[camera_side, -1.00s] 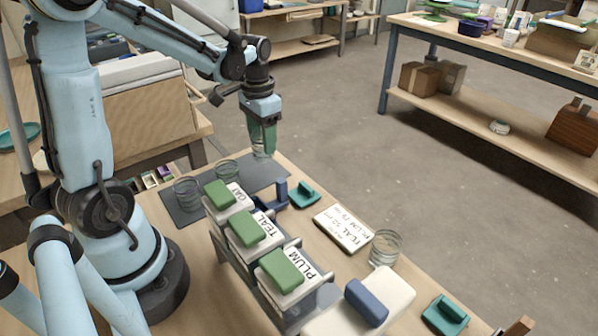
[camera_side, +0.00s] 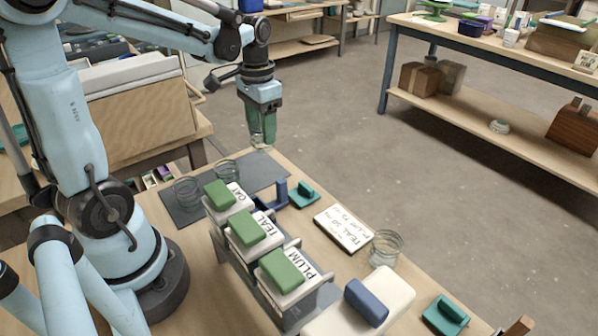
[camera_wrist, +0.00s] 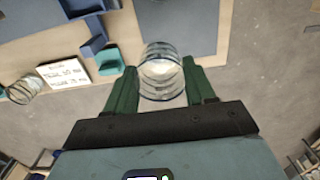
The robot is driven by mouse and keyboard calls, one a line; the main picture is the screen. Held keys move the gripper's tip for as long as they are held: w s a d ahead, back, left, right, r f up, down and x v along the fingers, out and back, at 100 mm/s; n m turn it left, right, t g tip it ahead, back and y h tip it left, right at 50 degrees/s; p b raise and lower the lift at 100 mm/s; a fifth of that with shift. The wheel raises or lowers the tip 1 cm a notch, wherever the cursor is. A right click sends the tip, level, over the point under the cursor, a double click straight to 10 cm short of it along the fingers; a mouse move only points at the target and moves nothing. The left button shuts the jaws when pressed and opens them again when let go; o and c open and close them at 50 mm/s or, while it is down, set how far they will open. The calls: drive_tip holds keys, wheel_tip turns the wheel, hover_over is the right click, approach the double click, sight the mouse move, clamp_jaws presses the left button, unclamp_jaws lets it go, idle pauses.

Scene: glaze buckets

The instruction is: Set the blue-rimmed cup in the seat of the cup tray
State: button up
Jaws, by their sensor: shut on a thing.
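My gripper (camera_side: 262,140) points down past the far end of the table, shut on a clear ringed glass cup (camera_wrist: 161,78). In the wrist view the cup sits between my two green fingers (camera_wrist: 160,68); its rim color is not clear. In the side view only a little of the cup shows below the fingers, and it looks raised above the table. I cannot tell whether this mat is the cup tray; no seat shows clearly.
Bins labelled OAT, TEAL and PLUM with green-handled lids (camera_side: 247,228) stand mid-table. Nearby are a blue upright piece (camera_side: 281,192), a teal block (camera_side: 304,194), a written card (camera_side: 343,228), another clear cup (camera_side: 386,246) and a white block with a blue handle (camera_side: 367,302).

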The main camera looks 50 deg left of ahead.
drive_tip(key=s+d, duration=1)
drive_tip(key=shift+w+d+f, duration=0.1)
drive_tip(key=shift+f, duration=1.5)
drive_tip(key=shift+w+d+f, duration=0.1)
drive_tip(key=shift+f, duration=1.45)
drive_tip(key=shift+f, duration=0.3)
drive_tip(key=o, duration=0.9)
wheel_tip(320, 180, up, 7)
